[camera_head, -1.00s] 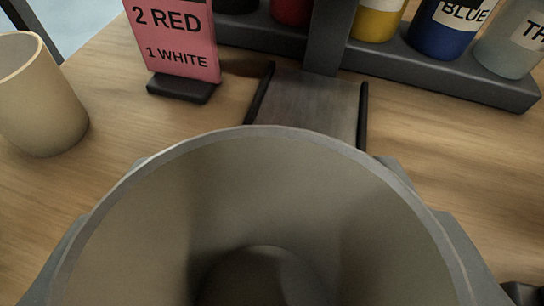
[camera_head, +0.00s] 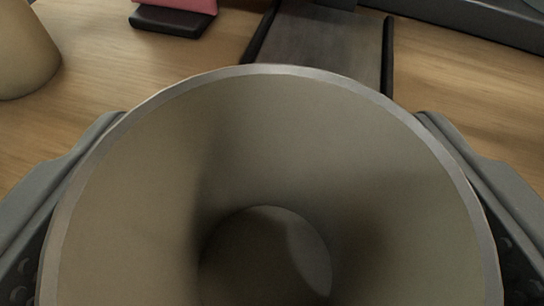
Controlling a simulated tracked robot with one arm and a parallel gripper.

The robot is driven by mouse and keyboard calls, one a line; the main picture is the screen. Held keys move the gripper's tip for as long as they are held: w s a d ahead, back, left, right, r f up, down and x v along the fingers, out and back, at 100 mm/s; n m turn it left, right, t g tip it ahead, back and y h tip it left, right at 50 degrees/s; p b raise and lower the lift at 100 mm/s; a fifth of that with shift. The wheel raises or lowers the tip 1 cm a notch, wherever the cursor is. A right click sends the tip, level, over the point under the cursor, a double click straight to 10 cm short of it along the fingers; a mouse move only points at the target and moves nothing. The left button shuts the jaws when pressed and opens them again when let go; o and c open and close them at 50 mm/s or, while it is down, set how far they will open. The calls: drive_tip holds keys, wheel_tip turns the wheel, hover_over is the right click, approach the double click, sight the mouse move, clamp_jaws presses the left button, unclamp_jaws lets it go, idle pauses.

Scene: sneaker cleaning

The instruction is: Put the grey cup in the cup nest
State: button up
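A wide cup (camera_head: 255,130) with a greyish rim fills the lower middle, its open mouth towards me. I see down its empty inside to the round bottom. It looks upright, but its base is hidden, so I cannot see what it stands on. My gripper (camera_head: 270,180) has one finger on each side of the cup.
A cream cup (camera_head: 22,50) stands on the wooden table at the left. A pink sign on a dark base (camera_head: 172,20) is behind it. A dark plate with black side rails (camera_head: 318,45) lies behind the big cup. A dark rack edge (camera_head: 470,18) runs along the back right.

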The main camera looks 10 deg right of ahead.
drive_tip(key=shift+r, duration=0.1)
drive_tip(key=d+p+v, duration=0.1)
drive_tip(key=p+v, duration=0.2)
drive_tip(key=v, duration=0.8)
wheel_tip(320, 180, up, 18)
drive_tip(key=s+a+t+y, duration=0.1)
drive_tip(key=s+a+y, duration=0.1)
drive_tip(key=a, duration=0.1)
drive_tip(key=s+d+r, duration=0.1)
drive_tip(key=s+r, duration=0.5)
drive_tip(key=r, duration=0.4)
drive_tip(key=s+d+r+t+h, duration=0.1)
drive_tip(key=s+r, duration=0.6)
drive_tip(key=r, duration=0.3)
drive_tip(key=shift+s+r, duration=0.3)
drive_tip(key=shift+s, duration=0.05)
